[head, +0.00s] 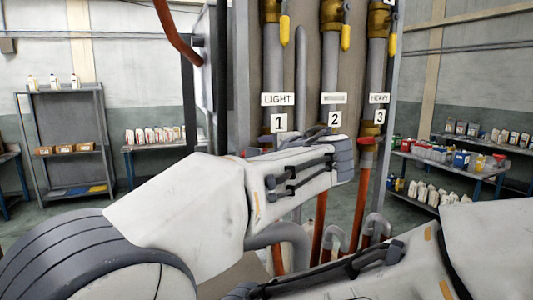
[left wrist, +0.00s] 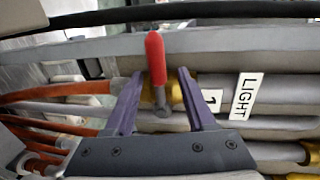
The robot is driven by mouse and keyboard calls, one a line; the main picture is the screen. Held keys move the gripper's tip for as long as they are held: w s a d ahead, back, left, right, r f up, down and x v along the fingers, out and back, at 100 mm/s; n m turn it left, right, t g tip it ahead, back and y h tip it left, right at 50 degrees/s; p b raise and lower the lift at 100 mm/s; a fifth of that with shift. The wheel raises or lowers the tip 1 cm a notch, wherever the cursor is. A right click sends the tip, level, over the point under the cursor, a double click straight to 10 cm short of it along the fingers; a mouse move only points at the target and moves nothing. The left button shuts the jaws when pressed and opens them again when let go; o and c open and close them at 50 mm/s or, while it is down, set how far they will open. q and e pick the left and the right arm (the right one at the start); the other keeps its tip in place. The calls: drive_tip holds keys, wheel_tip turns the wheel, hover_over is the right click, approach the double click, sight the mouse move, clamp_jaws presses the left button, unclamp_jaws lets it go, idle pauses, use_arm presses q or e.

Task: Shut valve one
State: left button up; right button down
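Valve one's red handle (left wrist: 155,58) shows in the left wrist view, beside the pipe with the "1" tag (left wrist: 212,98) and "LIGHT" label (left wrist: 246,96). My left gripper (left wrist: 159,75) is open, its two dark fingers on either side of the handle with visible gaps. I cannot tell how deep the handle sits between them. In the head view the "LIGHT" label (head: 279,99) and "1" tag (head: 279,122) are on the left pipe. My left arm hides valve one and the gripper's fingers there. My right gripper is not in view.
Pipes tagged "2" (head: 334,118) and "3" (head: 379,117) stand to the right of pipe one. A red handle (head: 367,141) is below tag "3". Several yellow handles hang higher up. Shelves (head: 70,140) with bottles stand well behind.

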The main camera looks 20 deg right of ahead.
use_arm(q)
drive_tip(key=b+v, duration=0.4)
drive_tip(key=v, duration=0.6)
drive_tip(key=shift+s, duration=0.2)
